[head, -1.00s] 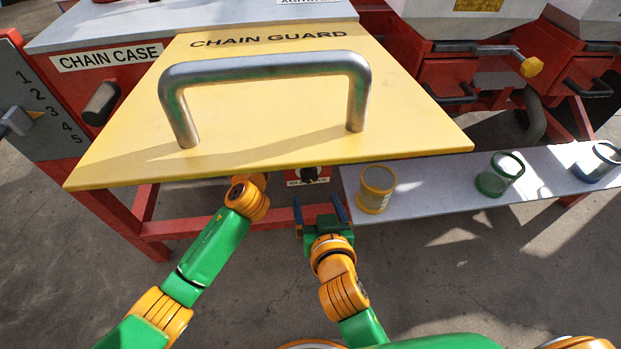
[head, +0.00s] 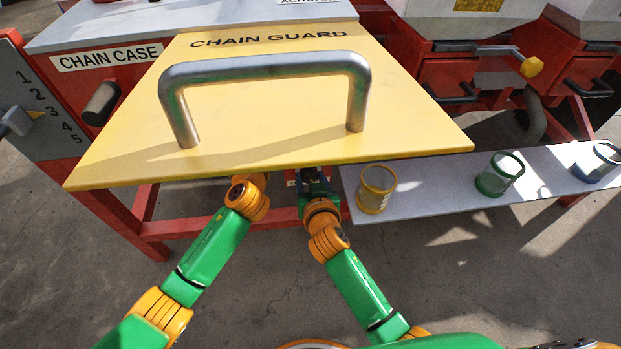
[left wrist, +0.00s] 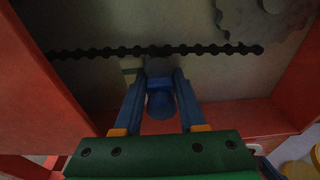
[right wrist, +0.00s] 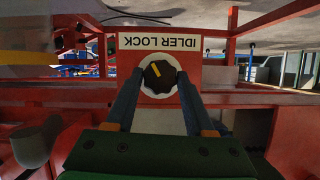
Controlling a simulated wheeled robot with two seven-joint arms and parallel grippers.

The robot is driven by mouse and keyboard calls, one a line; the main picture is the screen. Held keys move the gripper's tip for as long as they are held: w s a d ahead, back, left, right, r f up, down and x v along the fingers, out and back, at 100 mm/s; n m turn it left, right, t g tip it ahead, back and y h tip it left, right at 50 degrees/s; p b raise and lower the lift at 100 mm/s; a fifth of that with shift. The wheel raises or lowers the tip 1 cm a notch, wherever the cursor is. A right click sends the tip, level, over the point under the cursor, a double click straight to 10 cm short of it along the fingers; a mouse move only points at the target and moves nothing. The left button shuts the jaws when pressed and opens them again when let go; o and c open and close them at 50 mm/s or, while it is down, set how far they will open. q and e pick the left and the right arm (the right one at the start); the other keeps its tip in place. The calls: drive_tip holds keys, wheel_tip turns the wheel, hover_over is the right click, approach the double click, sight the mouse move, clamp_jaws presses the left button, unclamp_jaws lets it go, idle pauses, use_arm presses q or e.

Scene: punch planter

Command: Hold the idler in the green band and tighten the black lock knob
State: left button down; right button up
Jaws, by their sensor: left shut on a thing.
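In the left wrist view my left gripper (left wrist: 160,88) is shut on the blue idler piece (left wrist: 160,104), just below the black chain (left wrist: 105,52). A pale greenish patch (left wrist: 131,72) shows left of the idler; I cannot tell if it is the green band. In the head view this gripper is hidden under the chain guard. The black lock knob (right wrist: 160,76), with a yellow mark, sits on a white disc under the upside-down IDLER LOCK label (right wrist: 160,43). My right gripper (right wrist: 160,88) is open, a finger on each side of the knob; contact is unclear.
The yellow chain guard (head: 262,120) with its metal handle (head: 265,66) overhangs both hands. A grey shelf (head: 437,185) at the right holds a yellow cup (head: 376,189), a green cup (head: 498,174) and a blue cup (head: 598,160). Red frame bars (head: 157,228) run below.

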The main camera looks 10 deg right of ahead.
clamp_jaws()
drive_tip(key=m+y, duration=0.2)
drive_tip(key=shift+d+m, duration=0.15)
drive_tip(key=shift+m, duration=0.15)
drive_tip(key=o, duration=1)
unclamp_jaws()
drive_tip(key=shift+o, duration=0.2)
drive_tip(key=v, duration=1.2)
